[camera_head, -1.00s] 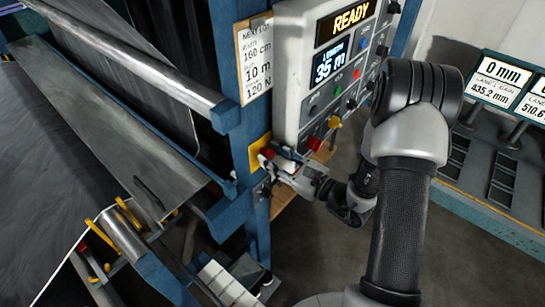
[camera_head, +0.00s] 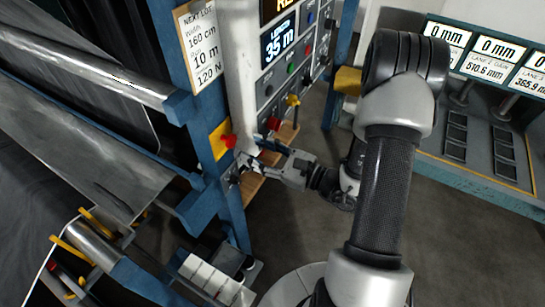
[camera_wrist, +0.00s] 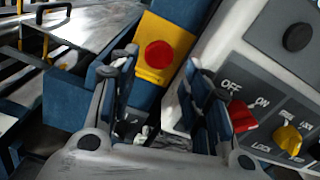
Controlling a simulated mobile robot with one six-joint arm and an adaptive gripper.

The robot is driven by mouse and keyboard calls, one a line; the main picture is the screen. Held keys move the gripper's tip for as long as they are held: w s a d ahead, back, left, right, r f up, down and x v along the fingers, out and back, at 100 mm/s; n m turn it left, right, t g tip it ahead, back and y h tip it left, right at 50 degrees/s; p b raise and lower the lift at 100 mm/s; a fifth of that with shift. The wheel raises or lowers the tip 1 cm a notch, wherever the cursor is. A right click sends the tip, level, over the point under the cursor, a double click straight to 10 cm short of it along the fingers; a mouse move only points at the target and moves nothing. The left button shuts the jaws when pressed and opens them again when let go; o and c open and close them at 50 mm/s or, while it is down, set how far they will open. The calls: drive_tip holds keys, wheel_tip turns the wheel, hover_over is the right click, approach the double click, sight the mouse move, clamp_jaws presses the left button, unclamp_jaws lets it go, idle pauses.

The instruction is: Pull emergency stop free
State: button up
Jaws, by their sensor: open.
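The emergency stop is a round red button on a yellow plate (camera_head: 221,140), fixed to a blue post of the machine. The red button (camera_head: 229,141) shows at the plate's right edge in the head view. In the wrist view the button (camera_wrist: 159,55) faces me, with the yellow plate around it. My gripper (camera_head: 246,163) is just below and right of the button in the head view. In the wrist view my open fingers (camera_wrist: 160,72) stand left and right of the button, with nothing between them. I cannot tell whether a finger touches the plate.
Right of the button is a pale control panel (camera_head: 240,75) with a red switch (camera_wrist: 241,117) marked OFF and ON and a yellow knob (camera_wrist: 288,139). A paper lot card (camera_head: 203,45) hangs above. A grey roll (camera_head: 85,70) is at left. Grey floor (camera_head: 440,240) is clear at right.

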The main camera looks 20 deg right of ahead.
drive_tip(key=v, duration=0.5)
drive_tip(key=shift+s+d, duration=0.1)
drive_tip(key=shift+s, duration=0.15)
